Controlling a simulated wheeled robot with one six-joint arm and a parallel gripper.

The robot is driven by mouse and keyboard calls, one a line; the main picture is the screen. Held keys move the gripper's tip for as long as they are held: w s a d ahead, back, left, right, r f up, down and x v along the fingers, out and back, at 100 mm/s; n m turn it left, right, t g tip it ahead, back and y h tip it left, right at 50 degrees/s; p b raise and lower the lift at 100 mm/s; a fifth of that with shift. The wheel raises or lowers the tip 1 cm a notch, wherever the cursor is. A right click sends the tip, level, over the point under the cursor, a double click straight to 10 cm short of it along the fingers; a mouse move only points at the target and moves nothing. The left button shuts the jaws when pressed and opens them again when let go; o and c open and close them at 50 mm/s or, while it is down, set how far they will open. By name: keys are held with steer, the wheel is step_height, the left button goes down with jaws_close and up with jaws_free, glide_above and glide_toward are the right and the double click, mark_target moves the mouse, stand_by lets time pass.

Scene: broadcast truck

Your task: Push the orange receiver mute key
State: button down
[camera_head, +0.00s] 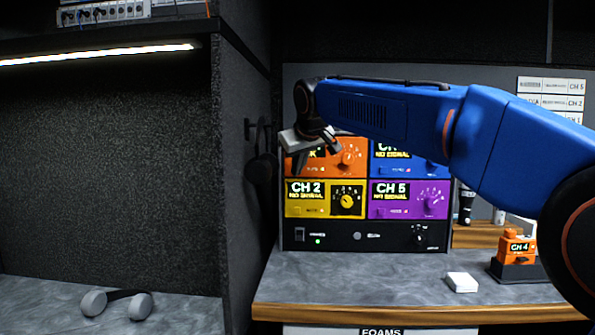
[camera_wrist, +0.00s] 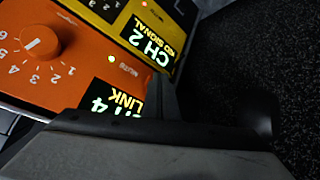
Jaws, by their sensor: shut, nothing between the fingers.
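The orange receiver (camera_head: 352,158) is the upper left unit of the rack. My gripper (camera_head: 301,160) is in front of its left part, covering much of its display. In the wrist view the orange receiver (camera_wrist: 75,65) shows turned round, with its knob, a lit "CH 4 LINK" display, a mute label and a small green light. The dark shut fingers of my gripper (camera_wrist: 163,90) reach up beside the label, over the display's edge. The orange mute key is not distinguishable; the fingers seem to hide it. I cannot tell whether they touch the panel.
A yellow CH 2 receiver (camera_head: 326,198) sits below, a purple CH 5 receiver (camera_head: 409,199) diagonally, and a blue receiver (camera_head: 410,163) to the right. Headphones (camera_head: 262,165) hang on the dark wall at left. A white block (camera_head: 461,282) and an orange CH 4 pack (camera_head: 515,249) stand on the counter.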

steer(key=shift+s, duration=0.5)
steer(key=shift+s, duration=0.15)
steer(key=s, duration=0.5)
steer(key=shift+s+a, duration=0.1)
steer(key=shift+s, duration=0.25)
steer(key=s+d+f+m+g+h, duration=0.1)
steer(key=s+d+f+m, duration=0.1)
steer(key=s+d+f, duration=0.75)
steer(key=s+d+f+m+g+h, duration=0.1)
steer(key=s+d+f, duration=0.5)
steer(key=d, duration=0.7)
steer(key=s+d+f+m+g, duration=0.1)
steer(key=s+d+f, duration=0.4)
steer(key=s+f, duration=0.5)
steer(key=s+d+f+m+g, duration=0.1)
steer(key=s+d+f+m, duration=0.2)
steer(key=s+f, duration=0.8)
steer(key=shift+d+f+h, duration=0.3)
steer(key=shift+d+f, duration=0.25)
steer(key=shift+d, duration=0.3)
